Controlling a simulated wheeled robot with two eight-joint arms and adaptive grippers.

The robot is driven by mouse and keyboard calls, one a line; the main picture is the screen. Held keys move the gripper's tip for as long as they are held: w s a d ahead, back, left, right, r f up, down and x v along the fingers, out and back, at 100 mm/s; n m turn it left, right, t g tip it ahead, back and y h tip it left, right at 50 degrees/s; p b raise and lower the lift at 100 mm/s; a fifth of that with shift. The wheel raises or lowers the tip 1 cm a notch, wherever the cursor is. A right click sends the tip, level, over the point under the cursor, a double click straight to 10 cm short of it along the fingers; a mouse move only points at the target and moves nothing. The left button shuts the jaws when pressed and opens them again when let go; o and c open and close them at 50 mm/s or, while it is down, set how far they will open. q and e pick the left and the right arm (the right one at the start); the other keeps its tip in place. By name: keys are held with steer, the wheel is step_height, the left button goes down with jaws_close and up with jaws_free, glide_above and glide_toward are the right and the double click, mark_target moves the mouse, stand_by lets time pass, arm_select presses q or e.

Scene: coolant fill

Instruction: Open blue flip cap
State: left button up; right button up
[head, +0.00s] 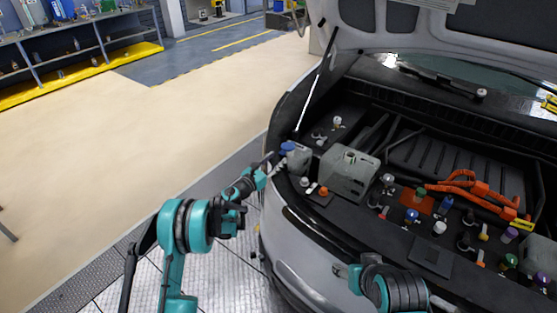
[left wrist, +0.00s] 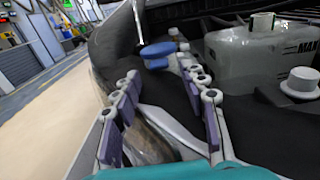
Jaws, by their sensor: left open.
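The blue flip cap (head: 287,147) sits at the near left corner of the engine bay, on a small grey reservoir (head: 299,158). My left gripper (head: 272,163) is at the car's edge, close to the cap. In the left wrist view the left gripper (left wrist: 160,80) has its fingers spread apart with nothing between them. I cannot tell whether a fingertip touches the cap. My right arm shows at the bottom, but its gripper cannot be made out.
A large grey tank (head: 350,174) with a MAX mark stands right of the cap. A thin hood strut (head: 314,85) rises behind it. Several coloured caps and orange cables (head: 480,190) fill the bay at right. The floor (head: 150,130) at left is clear.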

mark_target(286, 149)
arm_select(q)
steer(key=shift+x, duration=1.15)
steer(key=shift+r, duration=0.1)
steer(key=shift+c, duration=0.4)
jaws_close()
